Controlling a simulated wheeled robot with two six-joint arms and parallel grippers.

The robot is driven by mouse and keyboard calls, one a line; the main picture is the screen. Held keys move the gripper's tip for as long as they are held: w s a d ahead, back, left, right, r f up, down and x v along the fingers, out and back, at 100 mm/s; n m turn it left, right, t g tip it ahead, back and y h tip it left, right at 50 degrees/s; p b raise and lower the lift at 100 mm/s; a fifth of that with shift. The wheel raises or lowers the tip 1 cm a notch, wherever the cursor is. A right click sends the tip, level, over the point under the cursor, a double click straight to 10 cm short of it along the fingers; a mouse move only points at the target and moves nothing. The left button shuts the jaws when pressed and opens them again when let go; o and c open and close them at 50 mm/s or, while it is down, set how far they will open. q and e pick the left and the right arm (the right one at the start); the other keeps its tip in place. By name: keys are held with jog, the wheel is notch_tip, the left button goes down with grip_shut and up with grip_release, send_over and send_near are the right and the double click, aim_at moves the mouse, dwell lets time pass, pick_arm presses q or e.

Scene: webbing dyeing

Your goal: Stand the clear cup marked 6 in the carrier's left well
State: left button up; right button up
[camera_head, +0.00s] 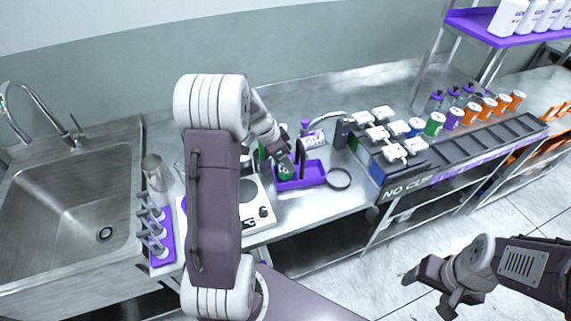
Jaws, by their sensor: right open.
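The purple carrier (314,174) stands on the steel counter, with a dark upright handle at its middle. My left gripper (284,167) is at the carrier's left well, seen small and partly hidden by its own arm. A green object (287,174) shows at the gripper's tips, in or just above that well. I cannot make out a clear cup marked 6 or any number, nor whether the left jaws are closed on the green object. My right gripper (428,296) is open and empty over the floor at the lower right, away from the counter.
A dark ring (339,179) lies right of the carrier. A white appliance (262,212) with a knob is in front of it on the left. A purple rack (161,245) stands by the sink (70,205). Colored jars (434,124) and white-topped items (383,113) fill the right side.

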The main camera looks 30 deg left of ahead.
pick_arm(q)
notch_tip(320, 180, down, 2)
jog(key=shift+w+a+f, duration=0.1)
jog(key=shift+f, duration=0.25)
jog(key=o, duration=1.3)
